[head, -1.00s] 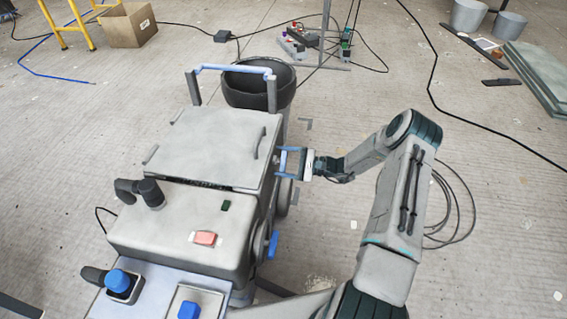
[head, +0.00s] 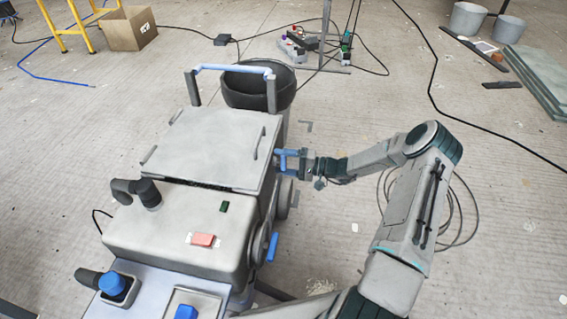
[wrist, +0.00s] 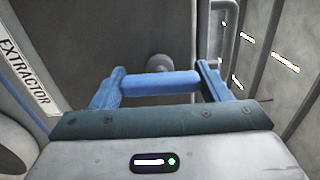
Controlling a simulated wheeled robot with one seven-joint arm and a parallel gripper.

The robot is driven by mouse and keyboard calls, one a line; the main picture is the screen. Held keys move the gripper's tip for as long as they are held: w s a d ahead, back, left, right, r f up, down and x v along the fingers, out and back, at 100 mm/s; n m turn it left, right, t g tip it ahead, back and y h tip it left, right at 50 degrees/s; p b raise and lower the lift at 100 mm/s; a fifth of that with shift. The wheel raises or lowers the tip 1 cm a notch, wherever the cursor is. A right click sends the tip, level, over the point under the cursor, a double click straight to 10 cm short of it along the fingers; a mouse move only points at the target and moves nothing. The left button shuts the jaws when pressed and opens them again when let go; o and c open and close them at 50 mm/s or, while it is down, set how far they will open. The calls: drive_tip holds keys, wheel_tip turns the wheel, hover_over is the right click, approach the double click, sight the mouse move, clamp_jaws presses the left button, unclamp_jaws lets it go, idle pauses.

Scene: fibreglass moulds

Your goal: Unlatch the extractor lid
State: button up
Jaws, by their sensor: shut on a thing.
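The grey extractor (head: 170,240) stands at left centre in the head view. Its pale lid (head: 212,148) lies flat and looks closed. My gripper (head: 285,160) is at the lid's right side, low against the body. In the wrist view my blue fingers (wrist: 160,88) are shut on a blue latch bar (wrist: 160,83) that spans between them. A round grey knob (wrist: 159,63) shows just behind the bar. The "EXTRACTOR" label (wrist: 24,72) is at the left of the wrist view. How the latch sits on its catch is hidden.
A blue lever (head: 273,247) is lower on the extractor's right side. A dark bucket-like drum (head: 258,92) with a blue-handled frame (head: 232,67) stands behind it. Coiled cable (head: 455,210) lies on the floor at right. Open floor lies right of the extractor.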

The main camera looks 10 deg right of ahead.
idle(0.5)
drive_tip(key=o, duration=1)
drive_tip(key=p+v, duration=0.3)
drive_tip(key=v, duration=1.1)
